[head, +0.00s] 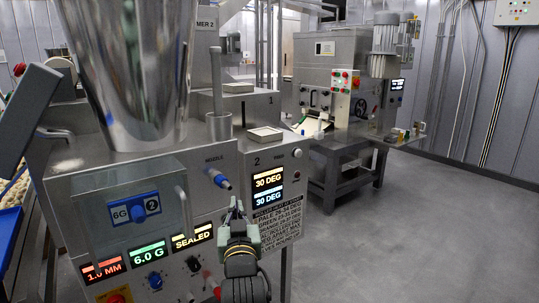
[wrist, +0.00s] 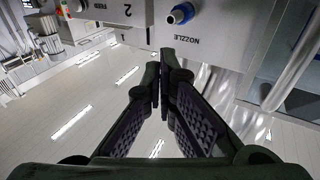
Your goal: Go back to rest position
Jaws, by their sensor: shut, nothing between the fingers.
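My gripper (head: 238,222) is in front of the steel machine's control face in the head view, below the blue nozzle fitting. In the wrist view, my gripper (wrist: 160,85) has its two dark fingers brought together at the tips with nothing between them. The machine face with the label NOZZLE and a blue-tipped fitting (wrist: 181,13) lies beyond the fingertips. In the head view the same fitting (head: 217,178) sits just above and left of my gripper. Whether the fingers touch the machine I cannot tell.
The steel machine (head: 130,170) with lit displays (head: 147,253) and knobs fills the left. A clear guard with a handle stands out from its face. Another machine on a dark stand (head: 345,160) is farther back. The grey floor (head: 420,220) at right is clear.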

